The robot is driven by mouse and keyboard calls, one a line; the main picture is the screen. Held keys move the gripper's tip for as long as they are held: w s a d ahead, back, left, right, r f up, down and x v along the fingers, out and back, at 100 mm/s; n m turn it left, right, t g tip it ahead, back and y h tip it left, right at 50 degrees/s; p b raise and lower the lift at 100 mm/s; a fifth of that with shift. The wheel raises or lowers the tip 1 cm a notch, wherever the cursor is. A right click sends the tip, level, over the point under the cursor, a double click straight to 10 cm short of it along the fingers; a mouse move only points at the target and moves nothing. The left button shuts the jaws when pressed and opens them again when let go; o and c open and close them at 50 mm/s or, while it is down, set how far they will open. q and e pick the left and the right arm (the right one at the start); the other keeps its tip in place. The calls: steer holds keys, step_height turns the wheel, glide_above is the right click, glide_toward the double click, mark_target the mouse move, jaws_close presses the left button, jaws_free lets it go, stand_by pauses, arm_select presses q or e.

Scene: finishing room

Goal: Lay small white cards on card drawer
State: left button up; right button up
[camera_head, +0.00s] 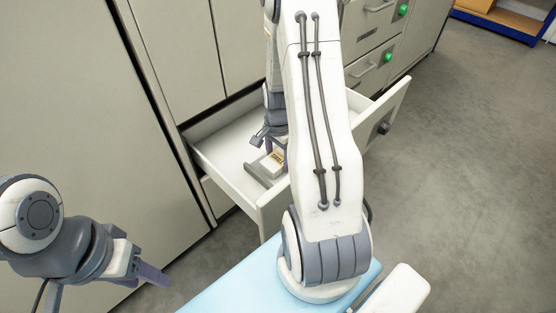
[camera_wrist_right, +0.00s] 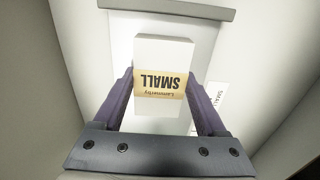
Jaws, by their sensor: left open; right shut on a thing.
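The card drawer (camera_head: 221,163) is pulled out from the cabinet, with its white inside showing in the head view. In the right wrist view, a small white card pack (camera_wrist_right: 163,51) has a tan band that reads "SMALL". My right gripper (camera_wrist_right: 162,92) is shut on this pack, one finger on each side of it. In the head view, my right gripper (camera_head: 270,142) is down inside the drawer and partly hidden by my right arm. The pack (camera_head: 272,160) shows there at a grey-edged holder. My left gripper (camera_head: 150,272) is open and empty at lower left, away from the drawer.
A white label with "SMALL" printed on it (camera_wrist_right: 217,95) shows beside the right finger. A light blue surface (camera_head: 230,285) lies in front. The grey floor (camera_head: 470,170) at right is clear.

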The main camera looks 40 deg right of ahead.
mark_target(278, 158)
steer(key=shift+r, duration=0.1)
steer(key=shift+f, duration=0.4)
steer(key=o, duration=1.4)
steer(key=shift+r, duration=0.15)
step_height(278, 158, up, 13)
steer(key=p, duration=0.6)
steer(key=shift+f, duration=0.2)
